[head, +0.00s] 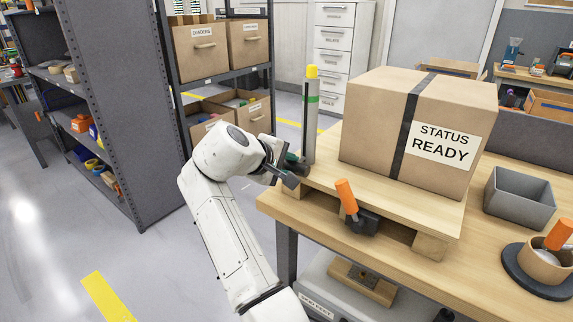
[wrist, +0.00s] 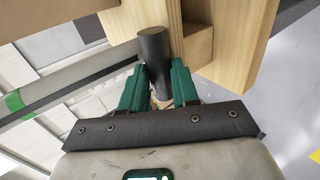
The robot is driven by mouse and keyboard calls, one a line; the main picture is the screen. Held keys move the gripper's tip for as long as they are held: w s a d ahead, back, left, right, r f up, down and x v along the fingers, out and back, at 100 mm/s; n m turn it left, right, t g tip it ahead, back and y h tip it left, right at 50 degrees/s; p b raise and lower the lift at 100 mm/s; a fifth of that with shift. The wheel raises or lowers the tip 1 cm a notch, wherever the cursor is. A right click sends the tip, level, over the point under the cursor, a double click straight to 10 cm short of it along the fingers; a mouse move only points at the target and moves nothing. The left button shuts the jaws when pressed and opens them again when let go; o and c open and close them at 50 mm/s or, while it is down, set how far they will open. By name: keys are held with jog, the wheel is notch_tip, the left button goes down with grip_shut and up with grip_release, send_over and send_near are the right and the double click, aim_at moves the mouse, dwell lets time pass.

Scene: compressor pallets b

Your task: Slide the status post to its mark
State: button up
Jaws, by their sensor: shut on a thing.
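The status post (head: 311,125) is a grey upright post with a yellow cap and a green band, at the left end of the wooden pallet. A dark slot runs along its upper part. In the wrist view, a grey bar with a green patch, seemingly the post (wrist: 50,90), slants across the left. My gripper (head: 286,168), beside the post's foot, is shut on a dark cylindrical knob (wrist: 153,50) between its green fingers (wrist: 157,85). The knob's far end sits close to the pallet wood. How the knob joins the post is hidden. The green band may be the mark; I cannot tell.
A carton labelled STATUS READY (head: 420,130) stands on the pallet (head: 360,195). An orange-handled clamp (head: 350,205) is at the pallet's front. A grey bin (head: 519,197) and a round holder (head: 540,272) stand right on the bench.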

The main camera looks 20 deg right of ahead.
grip_shut()
jog(key=shift+r, duration=0.1)
notch_tip(320, 180, up, 15)
jog(key=p, duration=1.4)
jog(key=shift+r, duration=0.2)
jog(key=o, duration=0.7)
grip_release()
